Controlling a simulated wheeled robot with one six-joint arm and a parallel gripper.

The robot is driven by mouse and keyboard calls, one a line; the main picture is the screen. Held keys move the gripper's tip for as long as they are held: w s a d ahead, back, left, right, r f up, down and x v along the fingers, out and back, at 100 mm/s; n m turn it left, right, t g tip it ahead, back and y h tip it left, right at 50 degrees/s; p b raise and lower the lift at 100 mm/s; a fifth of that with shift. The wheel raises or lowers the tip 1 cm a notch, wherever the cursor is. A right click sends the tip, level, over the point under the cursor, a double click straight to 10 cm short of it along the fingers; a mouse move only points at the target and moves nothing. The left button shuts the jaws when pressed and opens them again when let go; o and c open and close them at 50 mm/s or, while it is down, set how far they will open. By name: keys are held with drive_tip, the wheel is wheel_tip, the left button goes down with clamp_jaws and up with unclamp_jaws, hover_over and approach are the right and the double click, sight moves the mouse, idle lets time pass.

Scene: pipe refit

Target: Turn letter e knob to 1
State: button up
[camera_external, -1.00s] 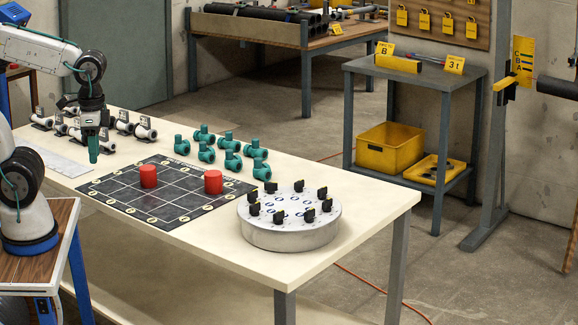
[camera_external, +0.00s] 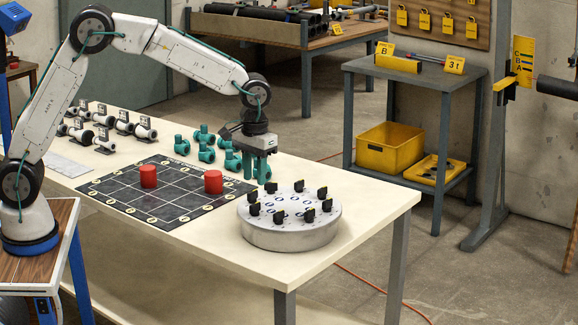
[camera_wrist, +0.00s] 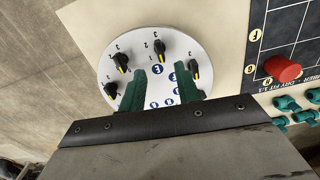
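The round grey dial base (camera_external: 290,238) stands near the front right of the white table, with several black knobs in a ring on top. My gripper (camera_external: 255,177) points down above the table, behind and left of the dial base, with its green fingers apart and empty. In the wrist view the green fingertips (camera_wrist: 162,68) reach across the dial face (camera_wrist: 178,47). Black knobs with yellow marks show beyond them, including an upper one (camera_wrist: 160,49), a left one (camera_wrist: 121,62) and a right one (camera_wrist: 192,69). Blue letters are too small to tell which is e.
A black grid mat (camera_external: 160,208) with two red cylinders (camera_external: 148,176) lies left of the dial base. Teal pipe fittings (camera_external: 206,153) stand behind the mat, close to my gripper. White fittings (camera_external: 104,140) stand at the table's left. The table's right end (camera_external: 375,190) is clear.

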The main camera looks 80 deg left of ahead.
sight(255, 204)
drive_tip(key=shift+r+n, duration=0.2)
drive_tip(key=shift+n, duration=0.1)
drive_tip(key=shift+f, duration=0.35)
wheel_tip(255, 204, down, 7)
drive_tip(key=shift+f, duration=0.1)
clamp_jaws()
